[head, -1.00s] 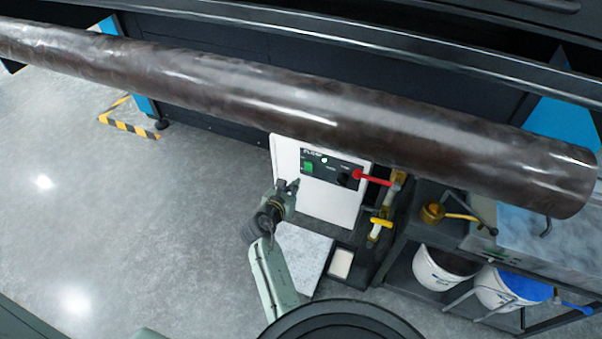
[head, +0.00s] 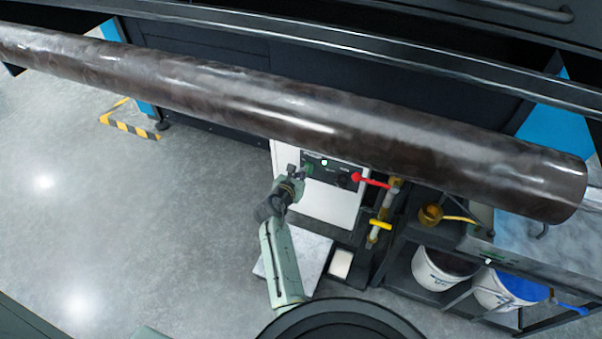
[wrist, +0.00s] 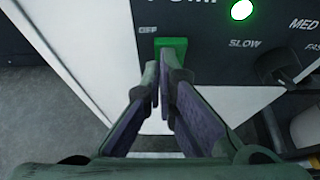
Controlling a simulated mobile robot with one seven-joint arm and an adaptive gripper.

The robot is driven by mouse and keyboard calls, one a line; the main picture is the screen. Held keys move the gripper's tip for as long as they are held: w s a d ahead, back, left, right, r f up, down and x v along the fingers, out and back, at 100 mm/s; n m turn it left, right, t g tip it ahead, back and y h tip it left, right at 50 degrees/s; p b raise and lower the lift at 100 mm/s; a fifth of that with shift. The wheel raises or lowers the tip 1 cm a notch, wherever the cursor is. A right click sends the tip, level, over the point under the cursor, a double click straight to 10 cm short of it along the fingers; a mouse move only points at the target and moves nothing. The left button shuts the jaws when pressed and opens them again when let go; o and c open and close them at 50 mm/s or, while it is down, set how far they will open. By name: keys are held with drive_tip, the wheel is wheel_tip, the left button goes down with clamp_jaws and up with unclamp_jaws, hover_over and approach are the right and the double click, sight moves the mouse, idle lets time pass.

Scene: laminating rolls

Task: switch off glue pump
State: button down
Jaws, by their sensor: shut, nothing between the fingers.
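The glue pump is a white box (head: 328,206) with a dark control panel (wrist: 215,45) under the big roll. A green rocker switch (wrist: 171,46) sits on the panel beside the letters "OFF" in the wrist view. A lit green lamp (wrist: 241,10) shows to its right; it also glows in the head view (head: 324,162). My gripper (wrist: 158,76) is shut and empty, its fingertips just below the switch's lower edge in the wrist view. I cannot tell whether they touch it. In the head view my gripper (head: 297,172) is at the panel's left end and partly covers the switch.
A speed knob (wrist: 280,66) is right of the switch. A red-handled valve (head: 372,181) and a yellow one (head: 380,224) stand right of the pump. The long dark roll (head: 290,110) hangs above. A shelf with buckets (head: 440,268) is at right; open floor lies left.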

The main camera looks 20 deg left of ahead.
drive_tip(key=shift+w+r, duration=0.1)
drive_tip(key=shift+r, duration=0.05)
drive_tip(key=shift+r+p, duration=0.85)
